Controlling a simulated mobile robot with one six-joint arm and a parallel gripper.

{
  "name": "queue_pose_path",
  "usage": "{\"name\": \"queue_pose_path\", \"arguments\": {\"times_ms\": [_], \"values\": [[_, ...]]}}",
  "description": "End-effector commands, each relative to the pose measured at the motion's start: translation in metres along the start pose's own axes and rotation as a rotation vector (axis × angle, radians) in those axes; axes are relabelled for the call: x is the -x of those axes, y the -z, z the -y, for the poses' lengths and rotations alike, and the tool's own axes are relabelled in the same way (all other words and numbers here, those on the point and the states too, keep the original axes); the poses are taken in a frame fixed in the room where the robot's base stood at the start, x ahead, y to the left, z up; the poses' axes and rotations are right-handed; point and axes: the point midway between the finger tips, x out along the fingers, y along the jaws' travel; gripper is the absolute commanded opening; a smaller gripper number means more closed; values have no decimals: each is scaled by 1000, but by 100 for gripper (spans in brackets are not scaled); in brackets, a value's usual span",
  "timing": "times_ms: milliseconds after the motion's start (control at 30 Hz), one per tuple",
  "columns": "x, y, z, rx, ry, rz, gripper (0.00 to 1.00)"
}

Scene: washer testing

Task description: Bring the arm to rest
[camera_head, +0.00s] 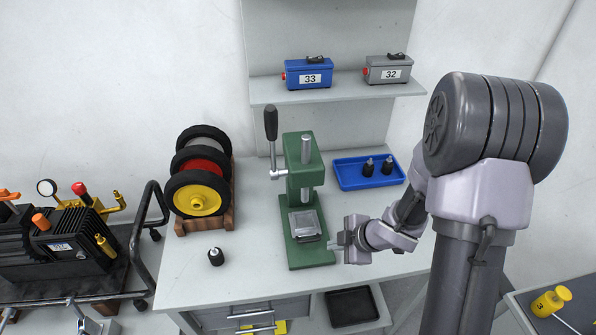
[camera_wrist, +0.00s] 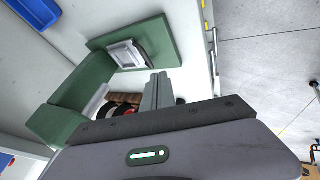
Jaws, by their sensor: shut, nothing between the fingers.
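My arm reaches in from the right over the workbench (camera_head: 255,262). My gripper (camera_head: 335,243) is beside the right side of the green press (camera_head: 303,187), low over its base, with its fingers pointing left. In the wrist view my gripper (camera_wrist: 157,92) is shut with its fingers together and nothing between them. The press, also in the wrist view (camera_wrist: 160,45), has a grey metal block (camera_head: 304,223) on its base. Whether the fingers touch the press cannot be told.
A blue tray (camera_head: 349,182) with two small dark parts is behind my gripper. A small black part (camera_head: 216,257) stands left of the press. A spool rack (camera_head: 203,220) is farther left. A shelf (camera_head: 340,92) above holds a blue box (camera_head: 309,74) and a grey box (camera_head: 388,69).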

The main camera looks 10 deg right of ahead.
Motion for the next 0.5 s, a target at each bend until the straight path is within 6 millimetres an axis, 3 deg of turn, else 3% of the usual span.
{"name": "queue_pose_path", "arguments": {"times_ms": [67,133,200,267,333,400,500], "values": [[9,-10,-22,-82,-80,96,0],[39,-22,-47,-268,-213,229,0],[80,-24,-51,-547,-356,325,0],[112,-16,-32,-817,-441,345,0],[135,5,8,-1125,-472,304,0],[145,33,54,-1389,-429,227,0],[149,74,105,-1638,-308,122,0]]}}
